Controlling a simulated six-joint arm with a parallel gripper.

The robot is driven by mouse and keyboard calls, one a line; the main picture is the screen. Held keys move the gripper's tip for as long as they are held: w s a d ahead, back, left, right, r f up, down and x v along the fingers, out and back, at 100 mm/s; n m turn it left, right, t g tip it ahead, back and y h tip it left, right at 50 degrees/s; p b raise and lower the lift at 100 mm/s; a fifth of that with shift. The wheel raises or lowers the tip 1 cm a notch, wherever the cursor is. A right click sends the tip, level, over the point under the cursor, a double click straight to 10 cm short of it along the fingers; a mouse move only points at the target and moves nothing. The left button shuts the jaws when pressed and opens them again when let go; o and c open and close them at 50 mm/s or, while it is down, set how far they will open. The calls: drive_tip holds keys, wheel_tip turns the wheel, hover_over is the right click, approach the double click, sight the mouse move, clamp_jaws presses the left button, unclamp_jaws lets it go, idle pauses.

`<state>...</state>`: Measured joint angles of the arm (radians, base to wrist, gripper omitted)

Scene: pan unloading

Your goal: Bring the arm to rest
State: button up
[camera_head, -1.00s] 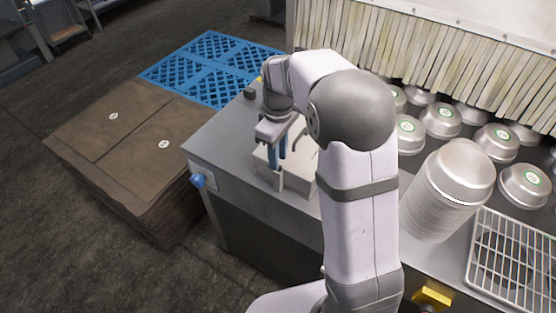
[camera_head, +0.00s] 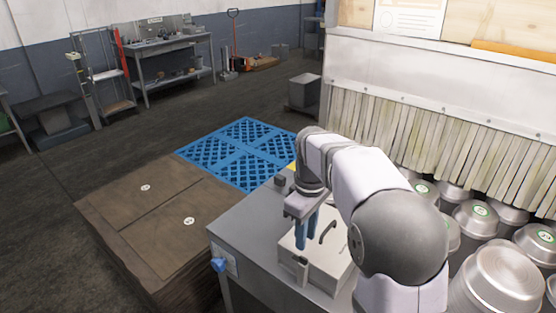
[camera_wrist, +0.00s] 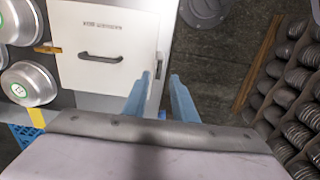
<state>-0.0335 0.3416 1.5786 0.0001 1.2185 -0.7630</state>
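The box also shows there (camera_wrist: 105,45), left of the fingers. My arm is bent and reaches in from the lower right. Whether the fingers touch the box is hard to tell, but they look apart from it.
Several metal pans (camera_head: 480,222) with green labels stand on the right, below a strip curtain (camera_head: 450,140). A stack of brown sheets (camera_head: 160,225) and a blue pallet (camera_head: 240,150) lie left of the table (camera_head: 245,230).

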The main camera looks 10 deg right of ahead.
drive_tip(key=s+d+f+m, duration=0.1)
drive_tip(key=s+f+m, duration=0.4)
drive_tip(key=s, duration=0.6)
drive_tip(key=s+f+m, duration=0.4)
drive_tip(key=s+f, duration=0.1)
drive_tip(key=s, duration=0.5)
wheel_tip(320, 180, down, 58)
drive_tip(key=b, duration=5.7)
drive_tip(key=shift+d, duration=0.15)
drive_tip(key=shift+b, duration=0.3)
wheel_tip(320, 180, down, 15)
drive_tip(key=b, duration=1.5)
drive_tip(key=shift+r, duration=0.15)
wheel_tip(320, 180, up, 25)
drive_tip(key=p, duration=2.5)
drive_tip(key=shift+f, duration=0.2)
